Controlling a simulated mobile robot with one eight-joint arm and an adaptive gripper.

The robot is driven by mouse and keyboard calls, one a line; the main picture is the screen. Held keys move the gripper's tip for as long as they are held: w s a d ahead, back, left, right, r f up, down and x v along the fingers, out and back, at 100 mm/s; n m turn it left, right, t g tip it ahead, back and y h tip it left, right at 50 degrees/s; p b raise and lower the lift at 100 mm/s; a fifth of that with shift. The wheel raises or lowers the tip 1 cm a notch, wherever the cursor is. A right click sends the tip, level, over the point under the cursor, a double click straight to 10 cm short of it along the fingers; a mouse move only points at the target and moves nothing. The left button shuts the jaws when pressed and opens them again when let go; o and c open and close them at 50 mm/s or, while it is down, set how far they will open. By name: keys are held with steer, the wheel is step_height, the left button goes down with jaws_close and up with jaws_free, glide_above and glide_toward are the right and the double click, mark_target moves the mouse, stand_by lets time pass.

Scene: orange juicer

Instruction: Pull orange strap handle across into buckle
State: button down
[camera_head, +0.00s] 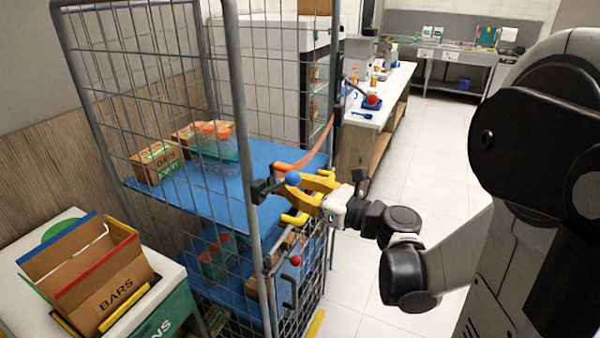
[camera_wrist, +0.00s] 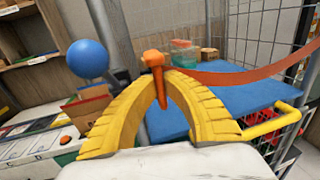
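The orange strap (camera_head: 321,142) runs from the cage's right post toward the left post. It also crosses the right side of the wrist view (camera_wrist: 245,76). Its orange handle (camera_wrist: 154,62) stands between the tips of my yellow fingers in the wrist view. My gripper (camera_head: 287,181) is shut on that handle at the cage's open front, close to the left post. The dark buckle (camera_head: 262,190) sits on the left post, with a blue ball knob (camera_head: 293,179) on its lever. The knob (camera_wrist: 88,58) is left of my fingertips in the wrist view. The handle is apart from the buckle.
The wire cage (camera_head: 235,120) has blue shelves (camera_head: 265,160) holding cartons (camera_head: 157,162) and orange-topped bottles (camera_head: 213,130). A lower lever has a red ball (camera_head: 296,261). A BARS box (camera_head: 95,275) stands at the left. Tiled floor (camera_head: 430,170) is clear at the right.

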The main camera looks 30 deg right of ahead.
steer(key=shift+s+a, duration=0.65)
steer(key=shift+a, duration=0.15)
steer(key=c, duration=1.5)
jaws_free()
steer(key=shift+s+a, duration=0.1)
